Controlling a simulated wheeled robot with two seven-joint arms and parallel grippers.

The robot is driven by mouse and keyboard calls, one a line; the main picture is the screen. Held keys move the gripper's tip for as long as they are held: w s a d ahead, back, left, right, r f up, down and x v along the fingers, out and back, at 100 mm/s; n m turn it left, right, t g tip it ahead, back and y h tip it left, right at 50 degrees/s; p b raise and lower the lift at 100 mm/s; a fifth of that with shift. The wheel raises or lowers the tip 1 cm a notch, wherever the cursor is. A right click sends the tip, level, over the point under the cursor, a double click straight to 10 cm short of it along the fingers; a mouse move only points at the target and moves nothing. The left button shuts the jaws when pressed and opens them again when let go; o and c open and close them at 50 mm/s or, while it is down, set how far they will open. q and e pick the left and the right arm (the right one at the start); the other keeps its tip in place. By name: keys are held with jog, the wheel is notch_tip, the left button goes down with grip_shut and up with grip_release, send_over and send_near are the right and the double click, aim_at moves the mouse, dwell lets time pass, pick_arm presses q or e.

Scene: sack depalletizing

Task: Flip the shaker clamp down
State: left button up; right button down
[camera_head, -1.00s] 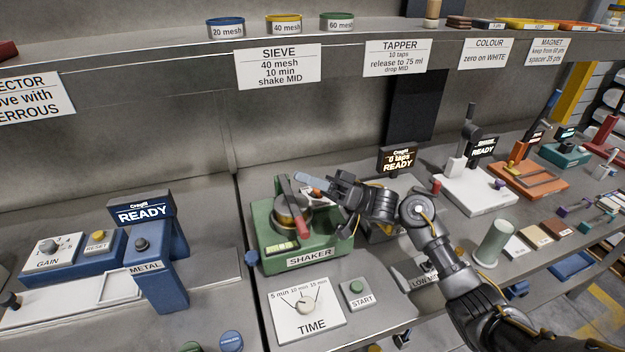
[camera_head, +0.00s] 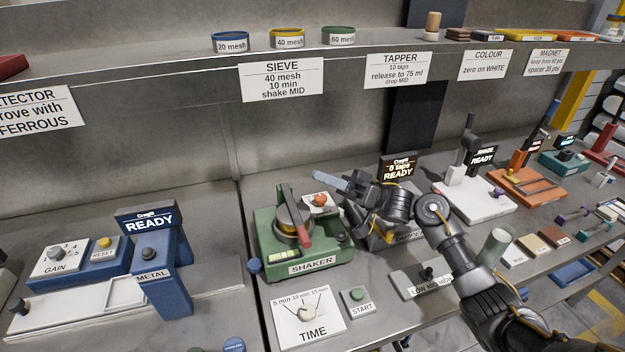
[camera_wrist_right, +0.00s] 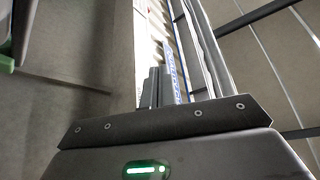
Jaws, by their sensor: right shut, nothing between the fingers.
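The green shaker (camera_head: 270,240) stands on the bench left of centre, with a round brass-coloured pot on top. Its clamp (camera_head: 305,238), a dark bar with a red grip, slants across the top of the pot, the red end toward the front. My right gripper (camera_head: 328,180) is shut and empty, above the shaker's back right, to the right of the clamp and apart from it. The right wrist view shows the fingers (camera_wrist_right: 160,85) against the wall and shelf, with only a sliver of green at its left edge. My left gripper is not in view.
A white TIME panel (camera_head: 335,325) and a START button (camera_head: 357,295) lie in front of the shaker. An orange-red knob (camera_head: 320,200) sits on its back right. The tapper (camera_head: 400,170) stands close to the right, partly behind my arm. A shelf (camera_head: 180,55) runs above.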

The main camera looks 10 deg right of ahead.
jog(key=w+b+v, duration=0.1)
jog(key=b+v, duration=0.1)
jog(key=v, duration=0.4)
jog(key=shift+w+d+f, duration=0.3)
jog(key=shift+f, duration=0.1)
